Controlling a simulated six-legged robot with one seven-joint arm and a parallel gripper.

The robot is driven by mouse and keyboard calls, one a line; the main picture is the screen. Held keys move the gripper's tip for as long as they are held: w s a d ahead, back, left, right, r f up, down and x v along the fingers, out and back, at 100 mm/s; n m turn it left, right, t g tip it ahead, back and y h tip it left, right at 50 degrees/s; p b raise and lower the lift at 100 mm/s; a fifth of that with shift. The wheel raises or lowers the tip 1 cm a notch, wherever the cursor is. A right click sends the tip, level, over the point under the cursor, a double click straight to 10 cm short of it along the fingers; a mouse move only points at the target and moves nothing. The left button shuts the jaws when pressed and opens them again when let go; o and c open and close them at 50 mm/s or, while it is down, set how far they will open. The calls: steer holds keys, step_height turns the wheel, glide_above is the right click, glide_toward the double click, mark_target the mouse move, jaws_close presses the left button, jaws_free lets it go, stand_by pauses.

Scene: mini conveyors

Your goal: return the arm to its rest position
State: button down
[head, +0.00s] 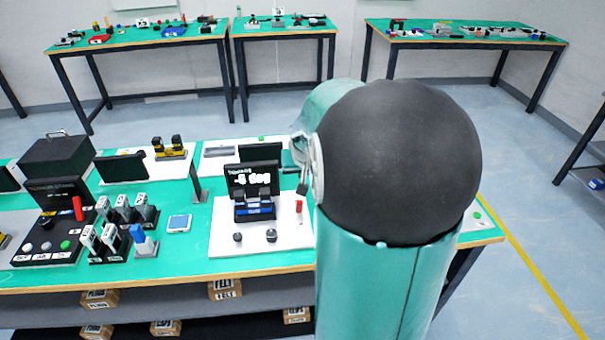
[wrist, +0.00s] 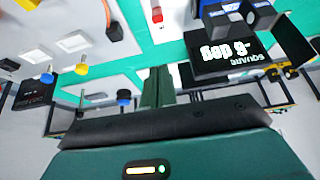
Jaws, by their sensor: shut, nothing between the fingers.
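My arm (head: 372,270) fills the right middle of the head view, its teal link upright and a large dark round joint on top. My gripper is mostly hidden behind that joint in the head view. In the wrist view my gripper (wrist: 157,84) shows as green fingers close together, shut with nothing between them. The fingers point toward the table, apart from the objects there. The wrist view shows the scene upside down.
A teal-topped table (head: 200,256) stands in front. It bears a small display stand (head: 252,180) on a white plate, a blue-capped marker (head: 140,238), a black box (head: 55,157) and several dark holders. The display also shows in the wrist view (wrist: 235,50). Floor at right is clear.

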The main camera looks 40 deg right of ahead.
stand_by(0.6)
steer(key=s+a+r+n+y, duration=0.1)
steer(key=s+a+r+n, duration=0.1)
steer(key=s+a, duration=0.3)
steer(key=s+a+r+n+y, duration=0.1)
steer(key=s+a+r, duration=0.3)
steer(key=a, duration=1)
steer(key=s+a+r+n+y, duration=0.1)
steer(key=s+a+r+n, duration=0.2)
steer(key=s+a, duration=0.3)
steer(key=a+r, duration=0.1)
steer(key=a, duration=0.3)
steer(key=shift+s+a+n+t, duration=0.15)
steer(key=shift+n+t, duration=0.25)
